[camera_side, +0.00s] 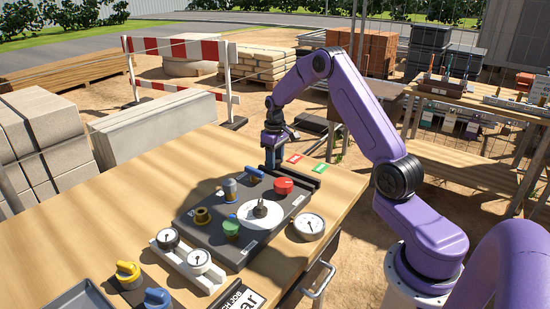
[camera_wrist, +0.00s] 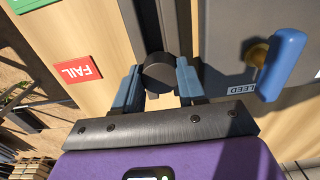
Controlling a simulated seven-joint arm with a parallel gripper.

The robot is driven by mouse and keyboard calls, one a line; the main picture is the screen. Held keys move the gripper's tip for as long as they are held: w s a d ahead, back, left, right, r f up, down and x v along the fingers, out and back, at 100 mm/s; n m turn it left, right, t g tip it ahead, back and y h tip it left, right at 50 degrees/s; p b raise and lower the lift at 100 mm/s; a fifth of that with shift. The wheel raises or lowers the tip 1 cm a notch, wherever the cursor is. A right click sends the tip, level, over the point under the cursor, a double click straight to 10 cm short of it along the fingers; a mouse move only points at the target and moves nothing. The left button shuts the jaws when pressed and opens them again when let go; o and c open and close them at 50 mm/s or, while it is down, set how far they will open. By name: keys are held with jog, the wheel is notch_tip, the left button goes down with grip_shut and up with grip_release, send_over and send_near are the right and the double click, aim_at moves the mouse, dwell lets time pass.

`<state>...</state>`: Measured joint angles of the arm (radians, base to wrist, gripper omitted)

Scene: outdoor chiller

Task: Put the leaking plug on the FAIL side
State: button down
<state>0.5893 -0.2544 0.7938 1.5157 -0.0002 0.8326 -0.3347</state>
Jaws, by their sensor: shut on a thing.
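My gripper (camera_wrist: 158,84) is shut on a dark, round plug (camera_wrist: 158,70), which sits between its two blue fingers in the wrist view. In the side view my gripper (camera_side: 272,160) points down at the back edge of the dark test board (camera_side: 190,224), and the plug is too small to make out. The red FAIL card (camera_wrist: 78,70) lies on the table left of the gripper in the wrist view. The red card also shows in the side view (camera_side: 295,158), right of the gripper. A green card (camera_side: 320,169) lies beside it. No leak is visible.
A blue-handled bleed valve (camera_wrist: 280,65) stands close to the right finger. The board carries a red knob (camera_side: 284,186), a white dial (camera_side: 260,214) and several fittings. A gauge (camera_side: 309,226) sits at its right. The wooden table (camera_side: 120,200) is clear at left.

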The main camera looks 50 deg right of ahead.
jog(key=shift+c, duration=0.4)
grip_release()
jog(key=shift+r, duration=3.5)
notch_tip(320, 180, up, 17)
jog(key=shift+r, duration=0.2)
jog(key=shift+a, duration=0.1)
